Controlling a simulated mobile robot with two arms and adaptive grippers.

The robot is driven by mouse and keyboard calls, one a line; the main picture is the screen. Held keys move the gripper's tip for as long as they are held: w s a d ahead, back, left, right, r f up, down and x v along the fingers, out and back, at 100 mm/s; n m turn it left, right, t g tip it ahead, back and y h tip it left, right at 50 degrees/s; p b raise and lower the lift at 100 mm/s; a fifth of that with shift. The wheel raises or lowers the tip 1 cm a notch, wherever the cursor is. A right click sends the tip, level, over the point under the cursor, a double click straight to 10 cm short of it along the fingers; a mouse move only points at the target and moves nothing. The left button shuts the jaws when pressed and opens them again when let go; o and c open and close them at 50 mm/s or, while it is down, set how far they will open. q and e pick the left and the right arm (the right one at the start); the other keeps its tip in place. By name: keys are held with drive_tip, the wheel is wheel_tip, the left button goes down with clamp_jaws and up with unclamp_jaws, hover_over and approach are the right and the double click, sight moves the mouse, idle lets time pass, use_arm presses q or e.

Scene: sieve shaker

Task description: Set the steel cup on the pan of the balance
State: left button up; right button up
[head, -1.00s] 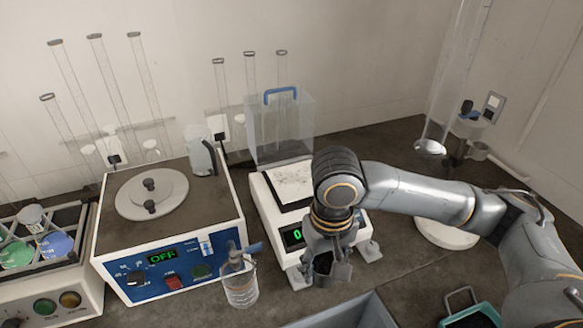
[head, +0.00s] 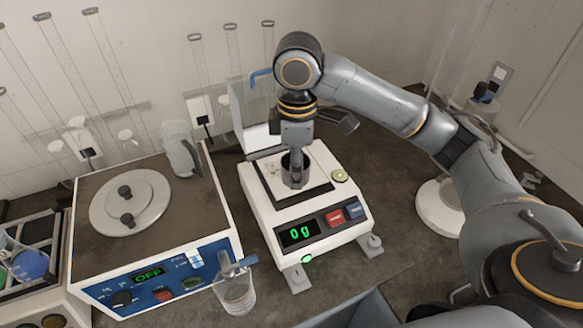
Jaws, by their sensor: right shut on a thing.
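The balance (head: 290,226) is white, with a dark-edged square pan (head: 318,166) on top; its display reads 0 g. My right gripper (head: 296,168) points down over the pan, shut on the small steel cup (head: 295,181). The cup looks upright, with a dark opening, and is partly hidden by the fingers. It is at the pan or just above it; I cannot tell whether it touches. My left gripper is not in view.
A clear shield with a blue handle (head: 260,77) stands behind the balance. Tall glass tubes stand along the wall.

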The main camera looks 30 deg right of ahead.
drive_tip(key=w+d+f, duration=0.1)
drive_tip(key=w+f, duration=0.1)
drive_tip(key=w, duration=0.2)
drive_tip(key=w+d+f+p, duration=0.1)
drive_tip(key=w+d+f, duration=0.1)
drive_tip(key=w+f, duration=0.1)
drive_tip(key=w+d+f+p, duration=0.1)
drive_tip(key=w+d+f, duration=0.1)
drive_tip(key=w, duration=0.3)
drive_tip(key=shift+d+f, duration=0.2)
drive_tip(key=shift+f, duration=0.45)
drive_tip(key=shift+w+d+f, duration=0.15)
drive_tip(key=shift+w+f, duration=0.2)
drive_tip(key=shift+f, duration=0.15)
wheel_tip(320, 180, down, 3)
drive_tip(key=shift+w+d+p, duration=0.1)
drive_tip(key=shift+p, duration=0.85)
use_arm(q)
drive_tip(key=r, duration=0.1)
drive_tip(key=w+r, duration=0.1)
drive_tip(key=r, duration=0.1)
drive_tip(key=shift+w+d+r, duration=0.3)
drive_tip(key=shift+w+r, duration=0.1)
use_arm(e)
drive_tip(key=shift+f, duration=0.25)
drive_tip(key=shift+f, duration=0.15)
